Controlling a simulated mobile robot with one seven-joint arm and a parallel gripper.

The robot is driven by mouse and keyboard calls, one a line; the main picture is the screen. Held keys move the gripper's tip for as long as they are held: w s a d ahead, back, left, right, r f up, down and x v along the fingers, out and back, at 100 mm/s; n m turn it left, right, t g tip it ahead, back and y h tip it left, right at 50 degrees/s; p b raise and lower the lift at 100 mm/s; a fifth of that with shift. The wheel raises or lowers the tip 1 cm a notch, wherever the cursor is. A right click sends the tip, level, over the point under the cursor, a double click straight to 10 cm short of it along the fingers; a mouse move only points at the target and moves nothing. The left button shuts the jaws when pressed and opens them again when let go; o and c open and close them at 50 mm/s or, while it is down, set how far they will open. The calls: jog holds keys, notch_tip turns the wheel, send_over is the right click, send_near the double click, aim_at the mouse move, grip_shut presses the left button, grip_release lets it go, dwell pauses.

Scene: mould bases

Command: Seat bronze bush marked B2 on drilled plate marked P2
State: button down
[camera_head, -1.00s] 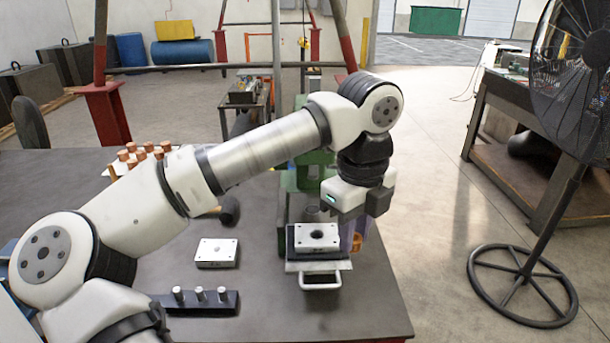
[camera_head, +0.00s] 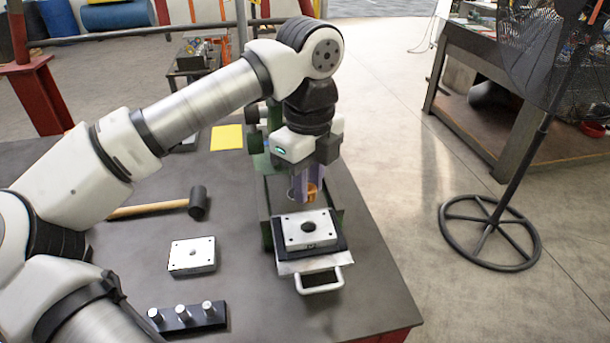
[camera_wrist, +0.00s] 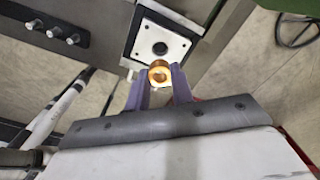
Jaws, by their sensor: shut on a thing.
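My gripper (camera_head: 306,190) has purple fingers and is shut on a bronze bush (camera_head: 311,190). The bush also shows between the fingertips in the wrist view (camera_wrist: 159,73). A drilled plate (camera_head: 322,237) with a dark central hole lies on a black block on a sliding tray of the green press; it also shows in the wrist view (camera_wrist: 174,34). The bush is held above and slightly behind this plate, apart from it. A second drilled plate (camera_head: 192,255) lies flat on the table to the left. I cannot read any markings.
A black rack (camera_head: 187,318) with several steel pins stands at the front. A mallet (camera_head: 196,203) lies behind the second plate. The green press frame (camera_head: 267,236) stands beside the tray, whose handle (camera_head: 320,284) points forward. A yellow sheet (camera_head: 227,137) lies farther back.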

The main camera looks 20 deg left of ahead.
jog(key=shift+f+b, duration=1.25)
jog(key=shift+f, duration=1.65)
jog(key=shift+f+b, duration=0.8)
jog(key=shift+b, duration=0.15)
jog(key=c, duration=1.1)
grip_release()
jog(key=shift+c, duration=0.2)
notch_tip(320, 180, up, 14)
jog(key=p, duration=0.7)
jog(key=shift+p, duration=0.4)
jog(key=shift+f, duration=0.1)
